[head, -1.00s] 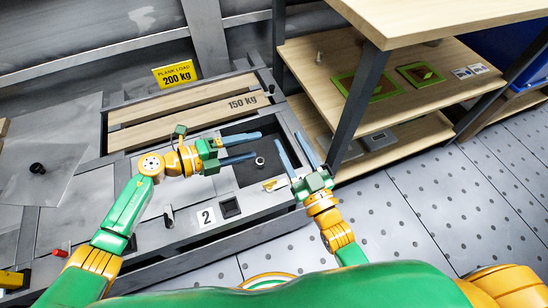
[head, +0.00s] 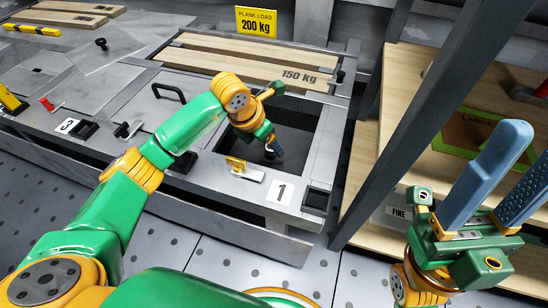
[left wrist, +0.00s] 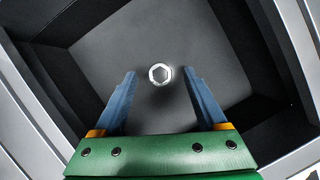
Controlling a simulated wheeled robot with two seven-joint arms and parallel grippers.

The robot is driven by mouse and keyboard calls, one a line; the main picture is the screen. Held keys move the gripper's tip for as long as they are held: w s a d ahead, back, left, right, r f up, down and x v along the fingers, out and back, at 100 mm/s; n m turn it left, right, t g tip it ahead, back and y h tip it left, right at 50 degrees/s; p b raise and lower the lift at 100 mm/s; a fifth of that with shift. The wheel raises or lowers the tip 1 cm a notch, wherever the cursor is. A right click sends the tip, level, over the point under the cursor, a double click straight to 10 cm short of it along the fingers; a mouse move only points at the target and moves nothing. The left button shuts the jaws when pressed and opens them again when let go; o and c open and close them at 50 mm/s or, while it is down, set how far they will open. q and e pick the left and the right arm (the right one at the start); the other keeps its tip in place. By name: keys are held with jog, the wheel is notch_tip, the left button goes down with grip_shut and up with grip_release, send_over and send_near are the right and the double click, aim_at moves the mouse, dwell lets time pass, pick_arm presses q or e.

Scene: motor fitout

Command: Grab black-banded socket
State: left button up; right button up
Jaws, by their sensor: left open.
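A small metal socket (left wrist: 160,74) with a bright rim and a hexagonal hole stands on the dark floor of a recessed compartment (left wrist: 100,28). No black band can be made out on it. In the left wrist view my left gripper (left wrist: 160,78) is open, with one blue finger on each side of the socket and gaps between. In the head view my left gripper (head: 274,150) points down into the compartment (head: 302,115), and the socket cannot be made out there. My right gripper (head: 518,155) is open and empty, raised in front of the shelves at the right.
Compartment walls stand close around my left gripper. A yellow latch (head: 236,163) and a label 1 (head: 280,191) are at its front edge. Wooden planks (head: 250,65) lie behind it. A dark shelf post (head: 405,130) stands to the right, near my right gripper.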

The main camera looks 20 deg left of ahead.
pick_arm(q)
jog(key=x, duration=0.3)
jog(key=shift+b, duration=0.35)
jog(key=shift+r, duration=0.1)
grip_shut()
